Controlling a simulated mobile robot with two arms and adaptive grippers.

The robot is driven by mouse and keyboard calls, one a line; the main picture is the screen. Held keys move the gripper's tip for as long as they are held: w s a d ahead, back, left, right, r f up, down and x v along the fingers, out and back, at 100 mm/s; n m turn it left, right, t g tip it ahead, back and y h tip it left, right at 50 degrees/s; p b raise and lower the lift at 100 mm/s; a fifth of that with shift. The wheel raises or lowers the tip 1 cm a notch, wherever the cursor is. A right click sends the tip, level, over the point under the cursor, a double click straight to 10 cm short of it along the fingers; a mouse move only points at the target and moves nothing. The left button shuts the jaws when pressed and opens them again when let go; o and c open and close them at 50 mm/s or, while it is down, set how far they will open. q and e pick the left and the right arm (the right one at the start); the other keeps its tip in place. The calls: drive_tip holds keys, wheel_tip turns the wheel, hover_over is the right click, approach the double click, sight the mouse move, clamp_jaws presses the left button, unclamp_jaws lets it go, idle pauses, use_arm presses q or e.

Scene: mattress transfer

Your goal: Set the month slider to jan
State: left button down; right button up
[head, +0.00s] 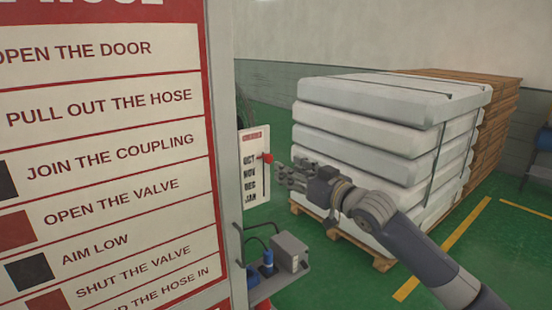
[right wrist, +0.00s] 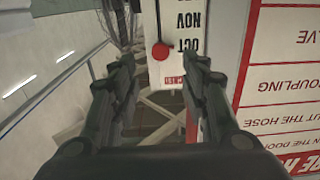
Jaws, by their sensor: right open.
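The month slider's red knob (head: 268,157) sits on a white month card (head: 251,185) at the edge of the large sign panel. The card lists OCT, NOV, DEC and JAN from top to bottom, and the knob is level with OCT. In the right wrist view, which is upside down, the red knob (right wrist: 160,51) stands beside OCT on the card (right wrist: 187,70). My right gripper (head: 284,174) is open, just right of the card. Its fingers (right wrist: 162,75) stand either side of the knob's line, with no clear contact. My left gripper is not in view.
The large red and white sign (head: 110,150) fills the left. A small shelf with a grey box (head: 290,252) and a blue plug (head: 267,262) is below the card. Stacked white mattresses (head: 370,135) on a pallet stand behind my right arm.

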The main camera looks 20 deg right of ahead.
sight(270, 159)
drive_tip(key=p+x, duration=0.2)
drive_tip(key=x, duration=0.5)
drive_tip(key=shift+a+r+p, duration=0.1)
drive_tip(key=shift+r+p, duration=0.05)
drive_tip(key=shift+p, duration=0.2)
drive_tip(key=shift+w+a, duration=0.15)
drive_tip(key=shift+w, duration=0.45)
